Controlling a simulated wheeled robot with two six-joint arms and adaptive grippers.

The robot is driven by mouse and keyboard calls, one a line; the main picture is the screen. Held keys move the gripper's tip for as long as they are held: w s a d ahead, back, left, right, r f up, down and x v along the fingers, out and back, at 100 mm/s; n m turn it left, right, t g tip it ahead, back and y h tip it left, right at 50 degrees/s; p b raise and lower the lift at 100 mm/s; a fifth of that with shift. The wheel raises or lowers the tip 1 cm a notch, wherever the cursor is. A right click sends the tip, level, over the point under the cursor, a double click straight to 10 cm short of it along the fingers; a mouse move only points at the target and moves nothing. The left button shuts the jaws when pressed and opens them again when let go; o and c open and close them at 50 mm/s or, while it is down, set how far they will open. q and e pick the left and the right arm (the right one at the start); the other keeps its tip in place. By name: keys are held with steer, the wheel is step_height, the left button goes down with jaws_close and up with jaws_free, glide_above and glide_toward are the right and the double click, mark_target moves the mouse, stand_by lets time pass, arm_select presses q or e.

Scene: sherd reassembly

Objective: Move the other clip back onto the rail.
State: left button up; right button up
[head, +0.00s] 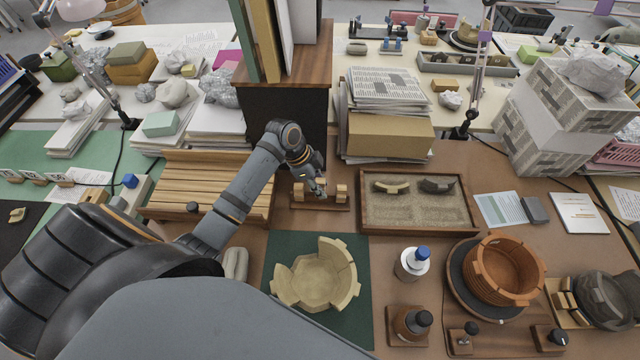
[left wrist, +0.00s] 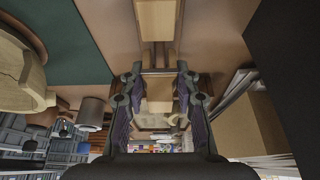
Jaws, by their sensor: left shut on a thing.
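The rail (head: 320,207) is a low dark wooden strip on the bench, in the middle of the head view. One pale wooden clip (head: 298,191) stands at its left part and another (head: 341,191) at its right part. My left gripper (head: 319,188) points down over the rail, between these two. In the left wrist view its two fingers (left wrist: 158,95) are closed on a pale wooden clip (left wrist: 159,88). Whether the held clip touches the rail is hidden by the fingers. My right gripper is not in view.
A slatted wooden rack (head: 215,178) stands left of the rail. A sand tray (head: 418,215) with two sherds is on the right. A tall wooden cabinet (head: 285,115) rises close behind. A partly built pale bowl (head: 318,275) sits on a green mat in front.

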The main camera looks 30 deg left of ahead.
arm_select(q)
steer(key=shift+f, duration=0.45)
stand_by(0.7)
steer(key=shift+f, duration=0.2)
steer(key=shift+f, duration=0.35)
steer(key=shift+f, duration=0.25)
steer(key=shift+f, duration=0.3)
stand_by(1.3)
stand_by(0.4)
steer(key=o, duration=0.8)
steer(key=v, duration=1.2)
steer(key=shift+r, duration=0.1)
